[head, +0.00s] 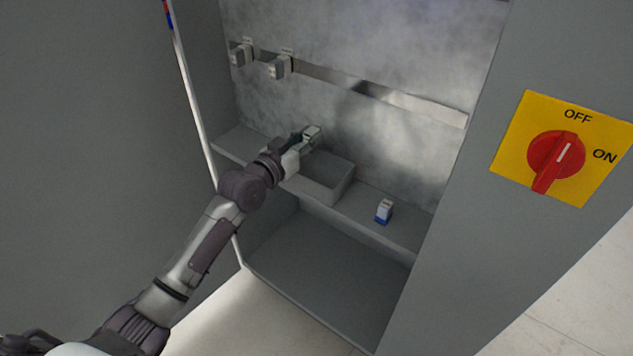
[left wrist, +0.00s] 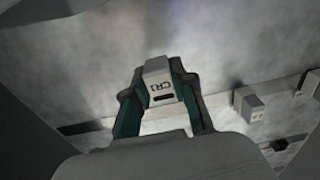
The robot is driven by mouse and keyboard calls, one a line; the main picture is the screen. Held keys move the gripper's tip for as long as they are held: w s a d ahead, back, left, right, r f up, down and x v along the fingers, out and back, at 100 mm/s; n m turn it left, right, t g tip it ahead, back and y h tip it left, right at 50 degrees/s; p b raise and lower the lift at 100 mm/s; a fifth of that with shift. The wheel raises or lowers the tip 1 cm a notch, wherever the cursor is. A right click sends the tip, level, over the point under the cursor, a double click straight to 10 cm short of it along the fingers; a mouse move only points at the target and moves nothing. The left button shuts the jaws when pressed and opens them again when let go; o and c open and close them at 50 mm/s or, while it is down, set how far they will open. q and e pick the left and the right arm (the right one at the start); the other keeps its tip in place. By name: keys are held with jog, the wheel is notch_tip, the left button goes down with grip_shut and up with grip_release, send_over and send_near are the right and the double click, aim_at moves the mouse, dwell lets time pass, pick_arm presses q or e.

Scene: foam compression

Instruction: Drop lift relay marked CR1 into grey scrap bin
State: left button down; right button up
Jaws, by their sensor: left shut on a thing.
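My left gripper (head: 303,139) is shut on a pale grey relay (head: 313,131). My right gripper is not in view.
Two relays (head: 241,54) (head: 280,67) sit on the left of the metal rail (head: 390,95). A white and blue relay box (head: 383,211) stands on the shelf (head: 405,232), right of the bin. A red rotary switch (head: 556,155) is on the right cabinet wall.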

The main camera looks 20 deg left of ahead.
pick_arm(q)
notch_tip(320, 180, down, 2)
jog(key=shift+f+b, duration=0.25)
jog(key=shift+b, duration=0.5)
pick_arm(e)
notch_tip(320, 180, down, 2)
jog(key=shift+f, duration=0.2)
pick_arm(q)
jog(key=c, duration=0.9)
grip_release()
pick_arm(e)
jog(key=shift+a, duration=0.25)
pick_arm(q)
jog(key=v, duration=1.2)
jog(key=shift+r, duration=0.1)
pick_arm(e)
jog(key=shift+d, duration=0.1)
